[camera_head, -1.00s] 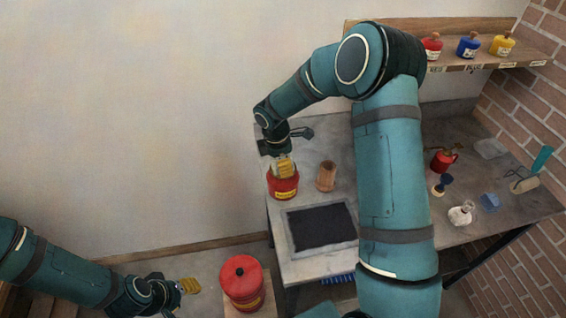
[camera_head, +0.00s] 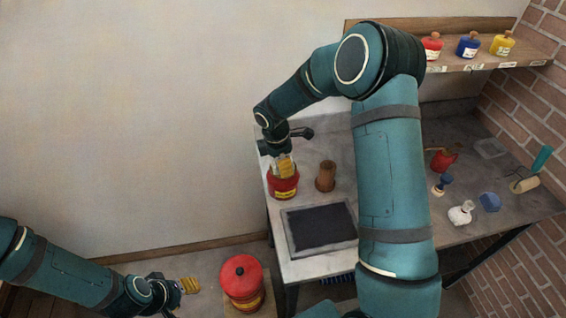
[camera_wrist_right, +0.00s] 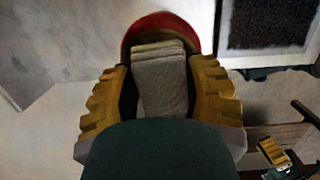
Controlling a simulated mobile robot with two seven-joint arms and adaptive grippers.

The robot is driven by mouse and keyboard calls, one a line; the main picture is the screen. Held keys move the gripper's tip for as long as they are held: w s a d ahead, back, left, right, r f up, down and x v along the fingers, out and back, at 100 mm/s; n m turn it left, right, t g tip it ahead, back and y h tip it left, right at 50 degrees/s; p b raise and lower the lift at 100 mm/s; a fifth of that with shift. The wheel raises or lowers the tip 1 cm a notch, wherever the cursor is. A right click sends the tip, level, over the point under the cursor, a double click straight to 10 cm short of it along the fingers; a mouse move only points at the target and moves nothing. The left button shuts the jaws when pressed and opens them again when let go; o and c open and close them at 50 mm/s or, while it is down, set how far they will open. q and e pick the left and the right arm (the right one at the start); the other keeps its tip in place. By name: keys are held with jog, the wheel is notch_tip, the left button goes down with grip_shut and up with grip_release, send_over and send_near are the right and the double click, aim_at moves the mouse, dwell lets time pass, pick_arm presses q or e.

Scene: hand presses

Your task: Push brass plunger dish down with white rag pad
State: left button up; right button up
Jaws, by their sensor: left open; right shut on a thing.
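My right gripper (camera_head: 286,168) points down over a red can with a yellow label (camera_head: 283,188) at the table's left edge. In the right wrist view its yellow ridged fingers (camera_wrist_right: 160,95) are shut on a folded greyish-white rag pad (camera_wrist_right: 160,78). The far end of the pad lies over the red-rimmed round top (camera_wrist_right: 160,22) of the can. I cannot make out the brass plunger dish; pad and fingers cover that spot, and contact cannot be told. My left gripper (camera_head: 189,285) is open and empty at the lower left, beside another red can (camera_head: 241,278).
A brown cup (camera_head: 326,176) stands close to the right of the labelled can. A dark framed mat (camera_head: 321,227) lies in front. A small red can (camera_head: 444,159), white bottle (camera_head: 461,213) and blue piece (camera_head: 489,202) stand at right. A shelf (camera_head: 480,62) holds colored bottles.

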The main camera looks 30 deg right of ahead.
jog(key=shift+r+p, duration=2.55)
jog(key=shift+r, duration=1)
